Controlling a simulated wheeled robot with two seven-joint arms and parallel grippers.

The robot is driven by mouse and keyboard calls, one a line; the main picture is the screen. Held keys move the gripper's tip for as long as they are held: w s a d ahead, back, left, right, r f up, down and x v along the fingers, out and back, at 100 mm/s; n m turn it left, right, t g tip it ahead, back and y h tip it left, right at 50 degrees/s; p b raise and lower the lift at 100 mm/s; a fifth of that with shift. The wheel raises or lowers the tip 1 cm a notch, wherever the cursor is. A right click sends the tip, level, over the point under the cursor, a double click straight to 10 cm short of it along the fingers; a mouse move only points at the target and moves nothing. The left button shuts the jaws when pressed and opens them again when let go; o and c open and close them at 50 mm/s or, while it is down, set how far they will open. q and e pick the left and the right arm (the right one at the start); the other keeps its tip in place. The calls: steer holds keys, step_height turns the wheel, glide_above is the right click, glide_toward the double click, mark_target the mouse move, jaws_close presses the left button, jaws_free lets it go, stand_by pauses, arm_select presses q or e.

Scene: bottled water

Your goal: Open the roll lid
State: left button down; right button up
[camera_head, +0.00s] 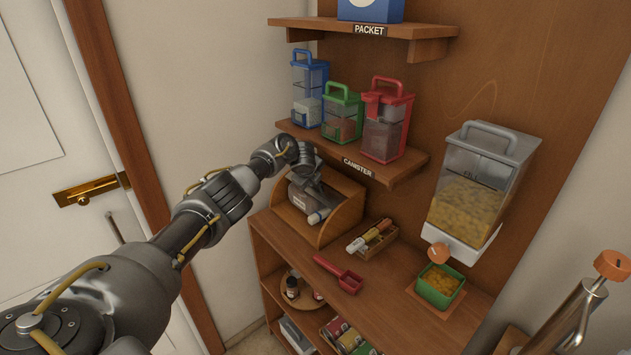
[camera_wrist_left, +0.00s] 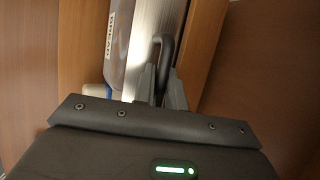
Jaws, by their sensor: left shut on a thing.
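The wooden box with the roll lid (camera_head: 346,222) stands on the counter below the canister shelf. In the left wrist view, a bright ridged silver surface (camera_wrist_left: 155,25), which looks like the lid, has a dark looped handle (camera_wrist_left: 164,62). My left gripper (camera_head: 313,188) is at the box; in the wrist view its fingers (camera_wrist_left: 163,90) are shut on this handle. A grey labelled piece (camera_wrist_left: 117,40) lies beside the ridged surface. My right gripper is out of view.
Above the box, a shelf (camera_head: 405,172) holds blue, green and red canisters. Right of the box are a small tray (camera_head: 372,240), a red scoop (camera_head: 340,275), a green container (camera_head: 438,285) and a wall dispenser (camera_head: 478,185). A door (camera_head: 60,150) is at left.

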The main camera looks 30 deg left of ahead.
arm_select(q)
steer(key=c, duration=1.5)
jaws_free()
steer(key=shift+o, duration=0.2)
steer(key=shift+s, duration=0.15)
steer(key=shift+s+d+r, duration=0.15)
steer(key=shift+s+r, duration=0.05)
steer(key=shift+r, duration=0.2)
steer(key=s+d+r, duration=0.1)
steer(key=s+d, duration=0.1)
steer(key=s, duration=0.4)
steer(key=s+d, duration=0.2)
steer(key=s, duration=0.4)
steer(key=shift+s+d+r, duration=0.15)
steer(key=shift+d+r, duration=0.15)
steer(key=shift+r, duration=0.1)
